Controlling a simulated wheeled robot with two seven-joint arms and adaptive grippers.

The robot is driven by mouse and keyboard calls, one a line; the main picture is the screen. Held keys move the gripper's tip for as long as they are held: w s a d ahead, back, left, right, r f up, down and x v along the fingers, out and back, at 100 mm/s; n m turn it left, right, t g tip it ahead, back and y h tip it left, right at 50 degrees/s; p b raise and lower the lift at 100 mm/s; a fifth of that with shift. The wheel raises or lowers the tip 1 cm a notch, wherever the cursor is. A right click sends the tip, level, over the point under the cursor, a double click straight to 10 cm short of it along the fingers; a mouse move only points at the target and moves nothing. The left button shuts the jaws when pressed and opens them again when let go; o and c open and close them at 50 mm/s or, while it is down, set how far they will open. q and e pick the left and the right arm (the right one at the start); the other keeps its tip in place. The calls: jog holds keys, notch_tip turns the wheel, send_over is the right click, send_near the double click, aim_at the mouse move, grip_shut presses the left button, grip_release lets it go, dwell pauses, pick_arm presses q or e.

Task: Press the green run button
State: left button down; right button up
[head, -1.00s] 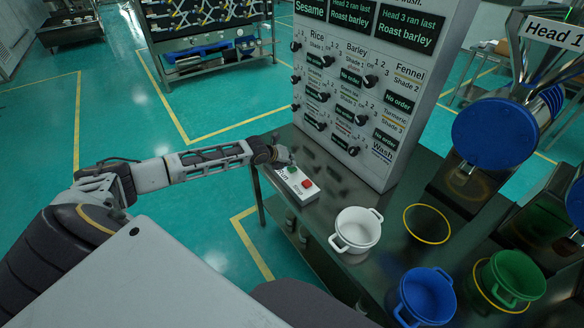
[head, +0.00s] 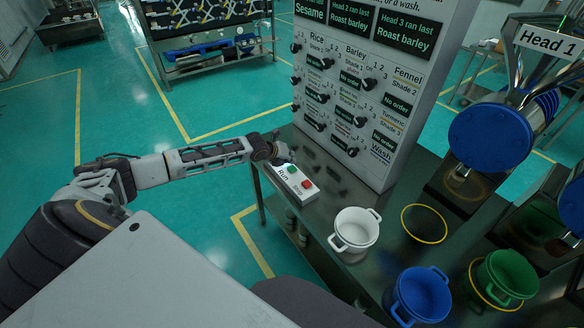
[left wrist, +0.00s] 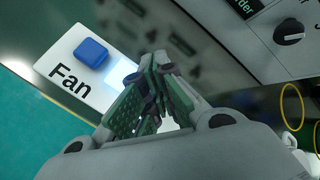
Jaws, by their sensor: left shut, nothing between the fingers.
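The green run button (head: 292,169) sits on a white control box (head: 298,182) at the table's left edge, above the word "Run". A red button (head: 307,184) is beside it, above a small label. My left gripper (head: 283,156) is shut and empty, just beyond the green button and apart from it in the head view. In the left wrist view the shut fingers (left wrist: 155,85) point over a white surface with a blue button (left wrist: 91,53) marked "Fan". The green and red buttons do not show there. My right gripper is out of view.
A tall white panel (head: 385,110) with black knobs stands behind the box. A white pot (head: 355,230), blue pot (head: 420,296) and green pot (head: 508,274) stand to the right. A yellow ring (head: 426,223) marks bare table near the white pot.

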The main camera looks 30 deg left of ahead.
aim_at(290, 167)
pick_arm(q)
jog(key=shift+r+p, duration=1.65)
jog(key=shift+r, duration=0.45)
